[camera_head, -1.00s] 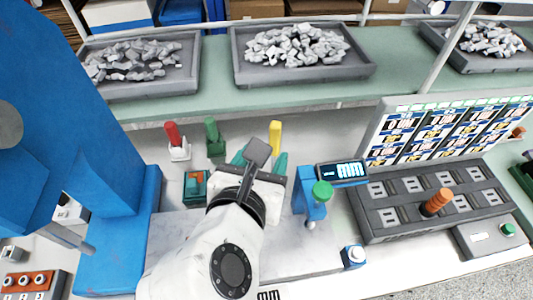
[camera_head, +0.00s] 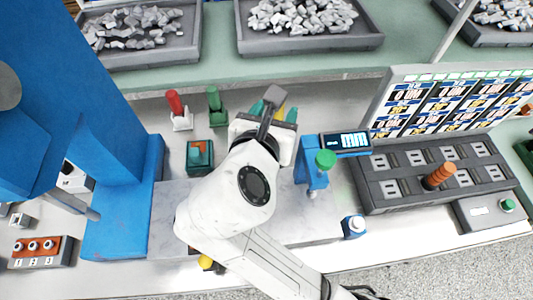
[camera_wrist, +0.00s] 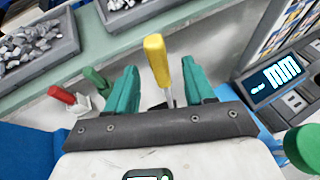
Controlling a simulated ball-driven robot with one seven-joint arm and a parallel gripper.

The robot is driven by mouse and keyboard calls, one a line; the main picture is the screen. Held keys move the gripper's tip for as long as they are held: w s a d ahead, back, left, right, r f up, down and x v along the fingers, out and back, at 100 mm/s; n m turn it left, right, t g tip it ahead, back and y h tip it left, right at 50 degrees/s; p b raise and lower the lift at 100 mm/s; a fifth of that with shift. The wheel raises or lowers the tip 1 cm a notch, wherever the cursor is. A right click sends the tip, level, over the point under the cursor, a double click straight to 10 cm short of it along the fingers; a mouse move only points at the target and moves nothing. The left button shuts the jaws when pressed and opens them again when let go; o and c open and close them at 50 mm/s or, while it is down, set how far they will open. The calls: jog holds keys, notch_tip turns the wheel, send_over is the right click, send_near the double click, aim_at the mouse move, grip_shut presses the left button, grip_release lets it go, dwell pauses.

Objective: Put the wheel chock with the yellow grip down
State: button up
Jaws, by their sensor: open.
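The wheel chock's yellow grip (camera_wrist: 157,60) stands upright in the wrist view, with a short grey stem below it. In the wrist view it appears between the two teal fingers of my gripper (camera_wrist: 160,82), with gaps on both sides. The fingers are apart and do not touch it. The chock's base is hidden behind the dark gripper mount.
Red-handled (camera_head: 177,108) and green-handled (camera_head: 215,105) pieces stand to the left. A teal box (camera_head: 199,156) sits nearer. A blue gauge stand with a green knob (camera_head: 325,160) and display (camera_head: 346,142) is close on the right. Stone trays (camera_head: 300,18) lie behind.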

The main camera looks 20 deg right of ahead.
jog(key=x, duration=0.6)
jog(key=shift+p, duration=0.35)
jog(key=shift+w+r, duration=0.1)
grip_shut()
jog(key=shift+a, duration=0.1)
dwell(0.9)
jog(key=shift+r, duration=0.1)
